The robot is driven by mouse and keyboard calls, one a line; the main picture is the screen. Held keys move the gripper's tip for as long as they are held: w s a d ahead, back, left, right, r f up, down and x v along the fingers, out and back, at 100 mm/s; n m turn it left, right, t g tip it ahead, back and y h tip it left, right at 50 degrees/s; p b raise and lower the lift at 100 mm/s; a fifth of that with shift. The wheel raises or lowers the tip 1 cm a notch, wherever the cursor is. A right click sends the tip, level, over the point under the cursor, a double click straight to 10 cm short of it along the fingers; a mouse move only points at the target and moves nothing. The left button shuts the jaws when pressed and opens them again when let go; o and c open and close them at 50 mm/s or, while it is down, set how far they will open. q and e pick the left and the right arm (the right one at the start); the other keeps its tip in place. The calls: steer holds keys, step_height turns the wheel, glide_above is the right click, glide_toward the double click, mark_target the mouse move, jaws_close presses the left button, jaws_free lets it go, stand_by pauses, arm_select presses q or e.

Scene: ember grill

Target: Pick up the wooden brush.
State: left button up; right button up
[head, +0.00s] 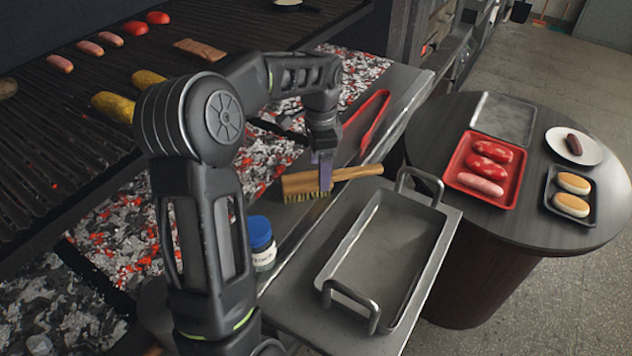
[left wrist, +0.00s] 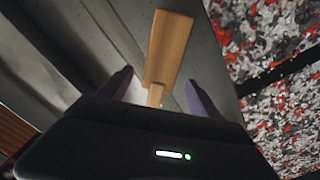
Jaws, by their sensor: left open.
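The wooden brush (head: 301,185) lies on the metal ledge in front of the grill, bristles showing at its near edge and its handle pointing right. My left gripper (head: 322,172) is lowered over the brush, near where the head meets the handle. In the left wrist view the brush (left wrist: 168,48) runs between the two fingers of my left gripper (left wrist: 158,88). The fingers are open, with a gap on each side of the wood. My right gripper is in neither view.
Red tongs (head: 373,118) lie on the ledge behind the brush. A blue-lidded jar (head: 262,243) stands nearer, at the left. A metal pan with handles (head: 440,226) sits to the right. Glowing coals (head: 357,72) border the ledge. A round table (head: 440,118) holds food trays.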

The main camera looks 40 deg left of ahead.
arm_select(q)
step_height(320, 180, down, 5)
steer(key=shift+r+p, duration=0.2)
steer(key=shift+p, duration=0.2)
steer(key=shift+c, duration=0.4)
jaws_close()
stand_by(0.5)
steer(key=shift+r, duration=0.1)
step_height(320, 180, up, 10)
steer(key=shift+f+b, duration=0.1)
steer(key=shift+b, duration=0.35)
stand_by(0.6)
